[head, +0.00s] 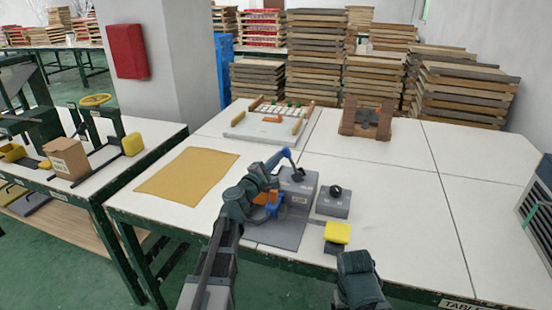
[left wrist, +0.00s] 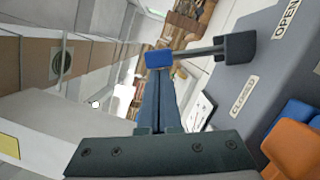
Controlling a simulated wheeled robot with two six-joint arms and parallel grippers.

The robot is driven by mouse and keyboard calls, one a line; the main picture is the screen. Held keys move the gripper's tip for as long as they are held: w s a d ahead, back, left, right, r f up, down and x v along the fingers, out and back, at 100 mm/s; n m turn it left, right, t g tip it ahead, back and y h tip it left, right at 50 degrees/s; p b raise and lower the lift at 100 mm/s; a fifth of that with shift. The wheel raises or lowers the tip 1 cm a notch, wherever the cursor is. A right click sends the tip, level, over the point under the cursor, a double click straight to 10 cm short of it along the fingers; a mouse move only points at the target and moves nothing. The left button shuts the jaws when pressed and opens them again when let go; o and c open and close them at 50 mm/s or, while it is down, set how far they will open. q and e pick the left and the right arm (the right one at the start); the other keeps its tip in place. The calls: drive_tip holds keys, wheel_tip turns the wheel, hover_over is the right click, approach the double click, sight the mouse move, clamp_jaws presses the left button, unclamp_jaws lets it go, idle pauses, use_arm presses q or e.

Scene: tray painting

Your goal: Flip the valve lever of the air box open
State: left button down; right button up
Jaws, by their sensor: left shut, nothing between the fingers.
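The grey air box (head: 298,183) stands on a grey plate on the table, right of my left arm. Its valve lever (head: 287,154) has a blue tip and a dark hub. In the left wrist view, the lever (left wrist: 200,52) runs from its hub on the right to the blue tip on the left. The box face (left wrist: 235,78) carries the words OPEN and CLOSED. My left gripper (left wrist: 160,80) is shut and empty, its fingertips right by the blue tip; whether they touch I cannot tell. In the head view, my left gripper (head: 275,163) is beside the lever.
A small grey box with a black knob (head: 335,190) stands right of the air box, a yellow block (head: 338,232) in front of it. Orange (left wrist: 292,150) and blue parts sit by the air box. A yellow mat (head: 187,174) lies left.

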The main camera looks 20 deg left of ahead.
use_arm(q)
drive_tip(key=shift+d+r+m+g+p, duration=0.4)
drive_tip(key=shift+d+r+m+p, duration=0.5)
drive_tip(key=shift+m+p, duration=0.35)
drive_tip(key=d+m+g+p, duration=0.1)
drive_tip(key=d+m+p, duration=0.3)
drive_tip(key=d+m, duration=0.3)
drive_tip(key=shift+s+d+r+g+y, duration=0.2)
drive_tip(key=shift+r+g+y, duration=0.1)
drive_tip(key=shift+r, duration=0.05)
use_arm(e)
wheel_tip(320, 180, up, 7)
use_arm(q)
drive_tip(key=shift+s, duration=0.1)
